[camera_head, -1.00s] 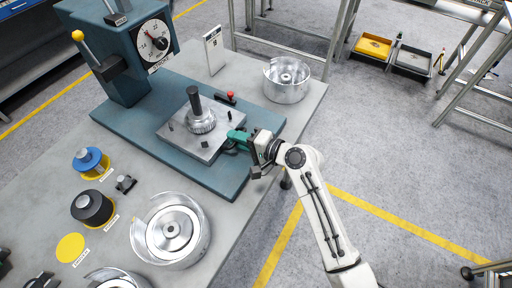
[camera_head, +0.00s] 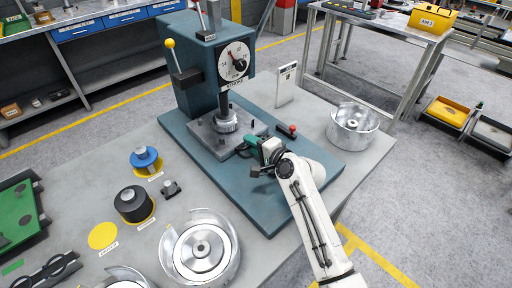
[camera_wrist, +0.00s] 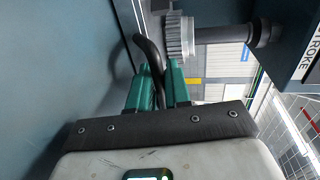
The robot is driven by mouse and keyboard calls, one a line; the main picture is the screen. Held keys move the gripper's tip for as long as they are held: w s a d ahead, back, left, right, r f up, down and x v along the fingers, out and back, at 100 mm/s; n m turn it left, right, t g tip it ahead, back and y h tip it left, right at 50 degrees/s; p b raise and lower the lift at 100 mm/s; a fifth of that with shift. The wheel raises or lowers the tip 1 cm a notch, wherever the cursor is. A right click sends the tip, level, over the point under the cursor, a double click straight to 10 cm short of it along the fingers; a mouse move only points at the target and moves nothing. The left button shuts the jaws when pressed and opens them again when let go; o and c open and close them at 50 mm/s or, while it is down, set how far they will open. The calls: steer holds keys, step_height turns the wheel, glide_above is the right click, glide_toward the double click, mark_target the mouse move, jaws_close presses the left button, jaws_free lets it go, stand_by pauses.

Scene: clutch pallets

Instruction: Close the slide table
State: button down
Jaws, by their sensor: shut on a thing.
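The slide table (camera_head: 212,147) is a grey square plate lying on the blue base of the press. It carries a ribbed metal part with a dark upright rod (camera_head: 223,104), directly under the press head (camera_head: 236,62). In the wrist view the ribbed part (camera_wrist: 180,37) and the rod (camera_wrist: 225,33) appear sideways. My gripper (camera_head: 260,148) is at the plate's front right edge, low over the base. Its green fingers (camera_wrist: 155,85) are shut on a black curved handle (camera_wrist: 150,52) of the slide table. The plate's back edge is hidden by the fixture and press.
The blue base (camera_head: 250,208) has free room in front of the plate. A small red-topped item (camera_head: 287,129) lies right of the plate. A metal housing (camera_head: 354,128) and an upright sign (camera_head: 286,84) stand at the right. Another housing (camera_head: 200,248) stands at the front.

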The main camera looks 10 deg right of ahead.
steer(key=shift+w+r, duration=0.1)
steer(key=shift+r, duration=0.05)
steer(key=c, duration=1.3)
jaws_free()
steer(key=shift+w+a, duration=0.1)
steer(key=shift+a, duration=0.05)
steer(key=v, duration=1)
steer(key=shift+s+d, duration=0.2)
steer(key=shift+s, duration=0.15)
